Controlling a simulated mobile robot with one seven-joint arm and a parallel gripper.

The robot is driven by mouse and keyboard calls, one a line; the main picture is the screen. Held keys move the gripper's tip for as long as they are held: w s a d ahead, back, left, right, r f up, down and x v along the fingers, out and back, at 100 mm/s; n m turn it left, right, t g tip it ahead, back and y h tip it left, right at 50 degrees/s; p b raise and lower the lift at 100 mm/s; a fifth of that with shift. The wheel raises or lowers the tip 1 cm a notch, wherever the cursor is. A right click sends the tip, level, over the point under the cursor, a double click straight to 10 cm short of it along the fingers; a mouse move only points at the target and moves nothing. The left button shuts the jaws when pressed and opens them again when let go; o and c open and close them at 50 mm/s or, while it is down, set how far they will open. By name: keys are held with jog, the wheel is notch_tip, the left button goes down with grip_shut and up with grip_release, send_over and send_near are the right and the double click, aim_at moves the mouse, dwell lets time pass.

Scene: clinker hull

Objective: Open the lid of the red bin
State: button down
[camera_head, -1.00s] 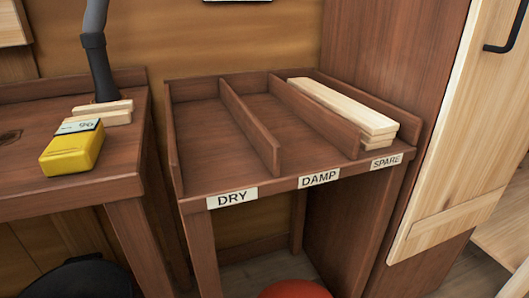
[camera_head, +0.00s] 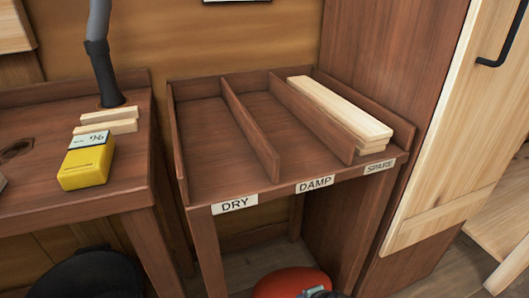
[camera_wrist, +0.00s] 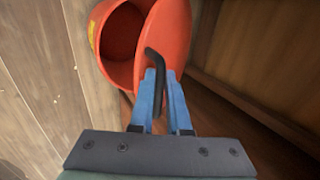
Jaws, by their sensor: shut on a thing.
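The red bin (camera_wrist: 104,69) shows at the top of the wrist view, with its dark round opening partly exposed. Its red lid (camera_wrist: 172,28) stands swung away from the opening, to the right, at an angle. A black bent handle (camera_wrist: 152,58) is on the lid. My gripper (camera_wrist: 158,88), with blue fingers, is shut on this handle. In the head view only a red rounded top (camera_head: 285,283) of the bin or lid shows at the bottom edge, with a small part of my gripper in front of it. The rest is cut off.
A wooden rack (camera_head: 228,182) with dry, damp and spare bays stands above the bin, boards (camera_head: 345,108) in the spare bay. A bench (camera_head: 40,195) with a yellow meter (camera_head: 86,168) is left. A black round object (camera_head: 85,275) stands below it.

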jog(key=shift+w+a+r, duration=0.15)
jog(key=shift+w+r, duration=0.3)
jog(key=shift+r, duration=0.05)
jog(key=shift+g+h, duration=0.3)
jog(key=shift+g, duration=0.3)
jog(key=w+r, duration=0.1)
jog(key=w+a+r+p, duration=0.1)
jog(key=w+r, duration=0.1)
jog(key=shift+w+a+r, duration=0.2)
jog(key=shift+w, duration=0.2)
jog(key=shift+w+a+r+g+b, duration=0.3)
jog(key=shift+w+r+b, duration=0.1)
jog(key=shift+w, duration=0.2)
jog(key=shift+w+a+r+g+b, duration=0.15)
jog(key=shift+w+r+g+b, duration=0.2)
jog(key=shift+w, duration=0.2)
